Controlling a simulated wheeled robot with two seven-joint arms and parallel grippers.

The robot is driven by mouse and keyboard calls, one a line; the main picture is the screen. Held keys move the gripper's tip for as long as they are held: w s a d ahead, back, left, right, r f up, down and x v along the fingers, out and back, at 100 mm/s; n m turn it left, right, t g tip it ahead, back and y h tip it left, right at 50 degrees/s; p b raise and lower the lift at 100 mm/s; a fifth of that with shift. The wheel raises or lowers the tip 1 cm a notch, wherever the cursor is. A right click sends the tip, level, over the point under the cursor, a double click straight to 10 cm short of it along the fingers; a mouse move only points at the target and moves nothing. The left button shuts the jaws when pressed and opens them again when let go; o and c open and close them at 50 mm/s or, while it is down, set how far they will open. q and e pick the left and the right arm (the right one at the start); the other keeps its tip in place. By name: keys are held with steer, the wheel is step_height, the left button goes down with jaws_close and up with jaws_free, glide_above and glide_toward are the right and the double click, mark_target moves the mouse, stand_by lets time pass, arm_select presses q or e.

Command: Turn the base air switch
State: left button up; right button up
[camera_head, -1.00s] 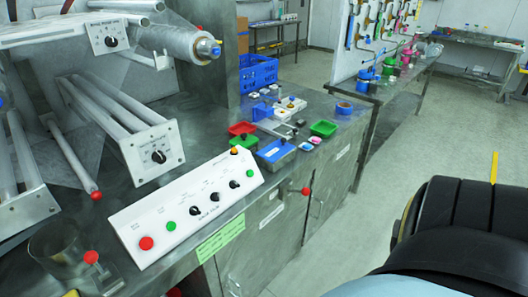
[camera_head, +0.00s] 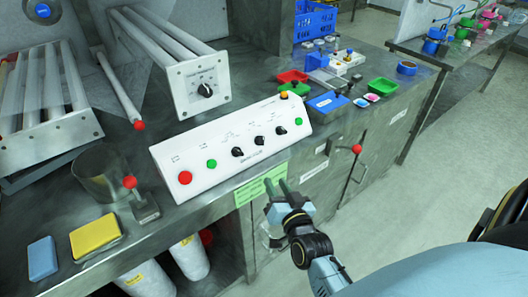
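The white sloped control panel (camera_head: 228,160) stands on the metal bench. It has a red button (camera_head: 185,177), green buttons and several black rotary knobs (camera_head: 259,140). The labels are too small to read, so I cannot tell which knob is the base air switch. My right gripper (camera_head: 276,184) is in front of the bench edge, below the panel, touching no knob. Its two thin fingers are apart with nothing between them. My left gripper is not in view.
A red-knobbed lever (camera_head: 357,149) sticks out from the bench front. Another red-knobbed lever (camera_head: 131,182), a clear beaker (camera_head: 104,176) and yellow (camera_head: 95,236) and blue (camera_head: 42,258) blocks are at left. Small coloured trays (camera_head: 328,103) stand right of the panel.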

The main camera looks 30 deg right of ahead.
mark_target(263, 144)
steer(key=shift+h, duration=0.4)
steer(key=r+x, duration=0.1)
steer(key=x, duration=0.8)
steer(key=r+b+x, duration=0.1)
steer(key=x, duration=0.3)
steer(key=shift+w+d+r, duration=0.25)
steer(key=shift+d+r, duration=0.1)
steer(key=shift+d, duration=0.05)
jaws_close()
